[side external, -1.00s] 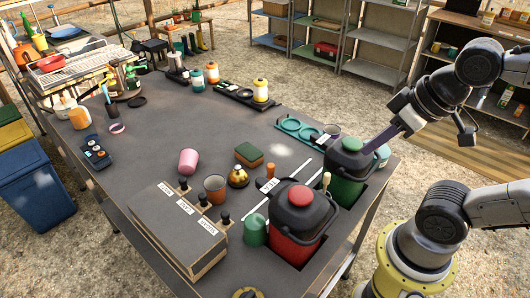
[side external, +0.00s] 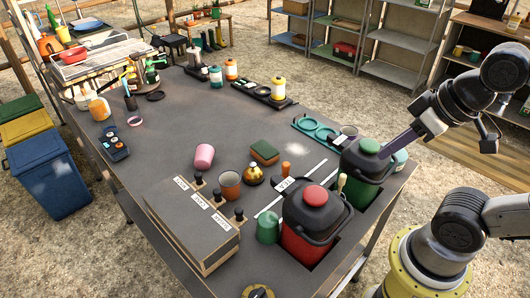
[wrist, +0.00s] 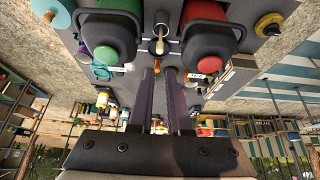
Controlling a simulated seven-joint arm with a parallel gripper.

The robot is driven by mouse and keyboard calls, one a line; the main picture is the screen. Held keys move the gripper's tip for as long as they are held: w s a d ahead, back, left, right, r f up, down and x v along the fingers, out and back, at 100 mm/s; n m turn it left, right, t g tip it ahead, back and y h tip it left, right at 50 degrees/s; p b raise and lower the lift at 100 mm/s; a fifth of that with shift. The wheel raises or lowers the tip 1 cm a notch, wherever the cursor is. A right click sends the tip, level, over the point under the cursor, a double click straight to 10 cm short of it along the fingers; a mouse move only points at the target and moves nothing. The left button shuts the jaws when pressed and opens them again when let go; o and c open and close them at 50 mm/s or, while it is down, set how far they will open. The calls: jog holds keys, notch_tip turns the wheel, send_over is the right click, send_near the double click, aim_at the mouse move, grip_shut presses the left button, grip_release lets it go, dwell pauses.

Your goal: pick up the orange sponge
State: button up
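The sponge (side external: 264,152) is a small block with a dark green top and an orange-brown side. It lies flat on the grey table in the side view, behind a gold dome-shaped thing (side external: 253,175). I cannot make it out surely in the wrist view. My gripper (side external: 388,150) is at the right end of the table, over or beside the green-lidded jug (side external: 368,165), well away from the sponge. In the wrist view my gripper (wrist: 160,71) shows two long purple fingers apart, with nothing held between them.
A red-lidded jug (side external: 308,228) stands in the near right part of the table. A pink cup (side external: 204,157), a brown cup (side external: 229,184) and a labelled box (side external: 192,220) lie left of the sponge. A teal ringed tray (side external: 318,129) is to its right. Bare table extends behind the sponge.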

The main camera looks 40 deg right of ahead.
jog(key=o, duration=1.2)
jog(key=shift+o, duration=0.2)
jog(key=w+r+g, duration=0.1)
jog(key=w+r, duration=0.4)
jog(key=w, duration=0.4)
jog(key=w+r, duration=0.5)
jog(key=w, duration=0.4)
jog(key=m+g, duration=0.1)
jog(key=g, duration=0.4)
send_over(265, 149)
jog(key=f, duration=2.7)
jog(key=shift+w+d+f, duration=0.2)
jog(key=shift+d+f, duration=0.05)
jog(key=shift+s+a+f, duration=0.1)
jog(key=shift+a+f, duration=0.05)
jog(key=shift+f, duration=1.45)
jog(key=shift+a+f, duration=0.1)
jog(key=shift+f, duration=1.5)
